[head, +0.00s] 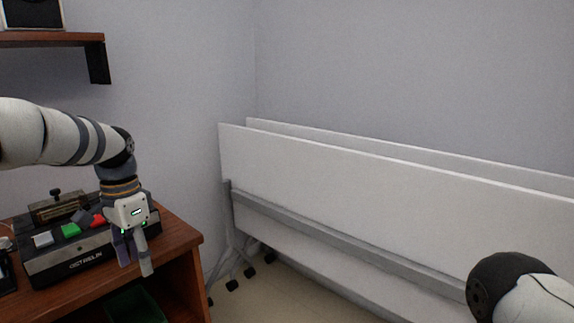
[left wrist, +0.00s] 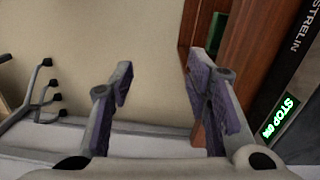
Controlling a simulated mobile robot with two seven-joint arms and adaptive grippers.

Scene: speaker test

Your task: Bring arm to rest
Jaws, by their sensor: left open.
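My left gripper (head: 134,254) hangs pointing down at the right front edge of the wooden bench, beside the dark device. In the left wrist view its two fingers (left wrist: 165,95) are apart with nothing between them; pale floor shows beyond. My left arm comes in from the left, bent at the elbow. Part of my right arm shows at the lower right of the head view, but its gripper is out of frame.
The dark device (head: 85,265) with coloured buttons stands on the wooden bench (head: 176,243), close to my left gripper. White folded tables (head: 350,180) on wheels stand along the wall. A wooden shelf (head: 50,40) is at upper left.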

